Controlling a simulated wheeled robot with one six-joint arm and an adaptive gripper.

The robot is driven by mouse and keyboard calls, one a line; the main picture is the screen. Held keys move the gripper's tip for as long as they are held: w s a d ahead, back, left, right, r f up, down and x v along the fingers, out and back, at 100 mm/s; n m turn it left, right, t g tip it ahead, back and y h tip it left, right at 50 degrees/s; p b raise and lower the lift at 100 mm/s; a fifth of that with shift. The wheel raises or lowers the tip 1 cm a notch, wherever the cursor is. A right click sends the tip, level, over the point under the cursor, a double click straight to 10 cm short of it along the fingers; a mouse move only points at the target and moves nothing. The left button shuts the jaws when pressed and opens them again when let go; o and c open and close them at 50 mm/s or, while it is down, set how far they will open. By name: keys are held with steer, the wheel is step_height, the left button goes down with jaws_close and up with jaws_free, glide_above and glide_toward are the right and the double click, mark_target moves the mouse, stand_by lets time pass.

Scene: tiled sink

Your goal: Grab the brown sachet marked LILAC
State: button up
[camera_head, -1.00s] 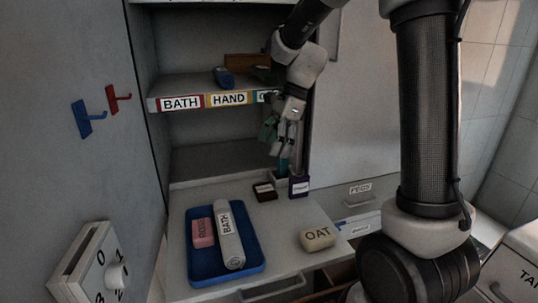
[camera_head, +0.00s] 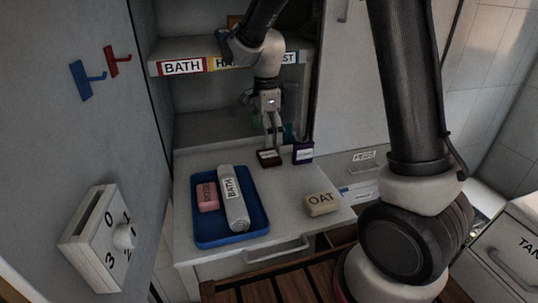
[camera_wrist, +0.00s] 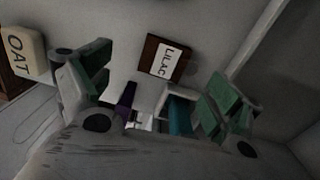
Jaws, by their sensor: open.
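The brown sachet (camera_head: 268,158) lies on the counter at the back, just right of the blue tray. In the wrist view the sachet (camera_wrist: 166,57) shows its white label reading LILAC, tilted in the picture. My gripper (camera_head: 273,146) points down over the sachet, its fingertips close above it in the head view. In the wrist view my gripper (camera_wrist: 155,80) has its green-padded fingers spread wide, with the sachet showing between and beyond them. Nothing is held. I cannot tell whether a fingertip touches the sachet.
A purple box (camera_head: 303,153) stands close to the right of the sachet, with a teal item (camera_head: 290,132) behind. An OAT soap (camera_head: 322,204) lies front right. Labelled shelf (camera_head: 160,70) is above.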

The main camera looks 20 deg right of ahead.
mark_target(267, 155)
steer(key=shift+w+a+f, duration=0.15)
steer(key=shift+w+f, duration=0.05)
steer(key=shift+w, duration=0.05)
steer(key=f, duration=0.7)
steer(key=shift+w+d+f, duration=0.1)
steer(key=shift+d+f, duration=0.1)
steer(key=shift+c, duration=0.4)
steer(key=c, duration=1.1)
steer(key=shift+o, duration=0.2)
